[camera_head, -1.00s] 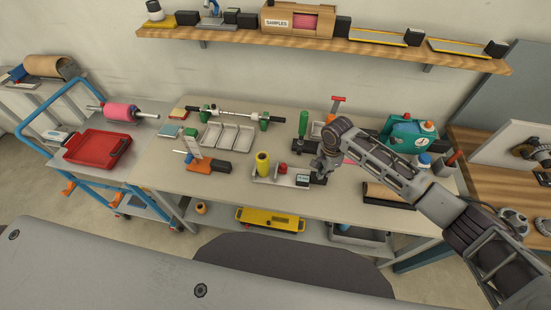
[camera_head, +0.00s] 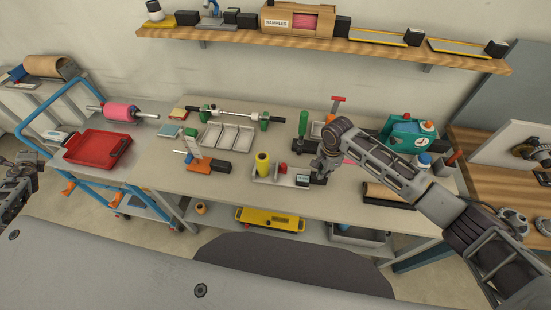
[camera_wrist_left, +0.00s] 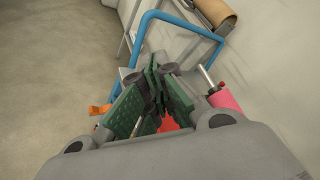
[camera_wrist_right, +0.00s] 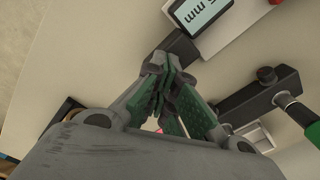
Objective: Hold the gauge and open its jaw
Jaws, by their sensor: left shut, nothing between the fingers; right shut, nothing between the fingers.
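The gauge (camera_head: 285,178) lies on the table. It has a pale base, a yellow upright roll-like part, a red knob, a small display and a black end block. Its display, reading "mm", shows at the top of the right wrist view (camera_wrist_right: 197,14). My right gripper (camera_head: 322,168) is over the gauge's black right end, shut and empty. In the right wrist view its fingertips (camera_wrist_right: 158,68) are beside the black block (camera_wrist_right: 182,46); I cannot tell whether they touch. My left gripper (camera_wrist_left: 160,72) is shut and empty, left of the cart, away from the gauge.
A black stand with a green handle (camera_head: 303,125) is close behind my right gripper. An orange-based tool (camera_head: 208,166) lies left of the gauge. A blue-railed cart (camera_head: 85,172) with a red tray (camera_head: 97,149) stands at left. The table's front strip is clear.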

